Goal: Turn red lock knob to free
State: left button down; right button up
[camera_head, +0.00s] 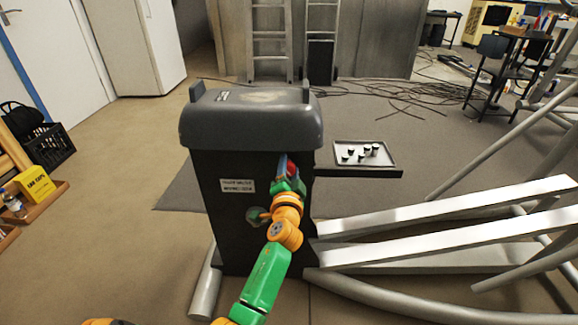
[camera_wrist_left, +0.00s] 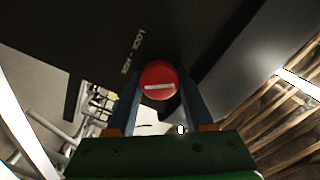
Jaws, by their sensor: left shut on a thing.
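The red lock knob (camera_wrist_left: 158,80) is round, with a pale bar across its face lying nearly level in the left wrist view. It sits on the dark housing of the machine (camera_head: 232,215), near white lettering, and a bit of its red shows in the head view (camera_head: 292,169). My left gripper (camera_head: 287,168) reaches the upper right of the housing. In the left wrist view its two blue fingers (camera_wrist_left: 160,92) stand on either side of the knob, shut on it. My right gripper is not in view.
A small tray (camera_head: 365,163) with several dark round pieces sticks out right of the housing. Pale rails (camera_head: 450,225) and tubes extend right. A rounded grey cover (camera_head: 252,122) tops the housing. Cables (camera_head: 400,95) lie on the floor behind; the floor at left is mostly clear.

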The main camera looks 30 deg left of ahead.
pick_arm(q)
jog(key=shift+m, duration=0.9)
jog(key=m+p, duration=0.1)
jog(key=m, duration=0.2)
jog(key=shift+f, duration=0.1)
jog(key=shift+m, duration=0.8)
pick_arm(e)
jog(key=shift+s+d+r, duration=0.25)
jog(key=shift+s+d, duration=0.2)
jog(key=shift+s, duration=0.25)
pick_arm(q)
jog(key=shift+m, duration=0.3)
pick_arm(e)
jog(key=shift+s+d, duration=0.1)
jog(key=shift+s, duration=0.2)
pick_arm(q)
jog(key=shift+c, duration=1.6)
grip_release()
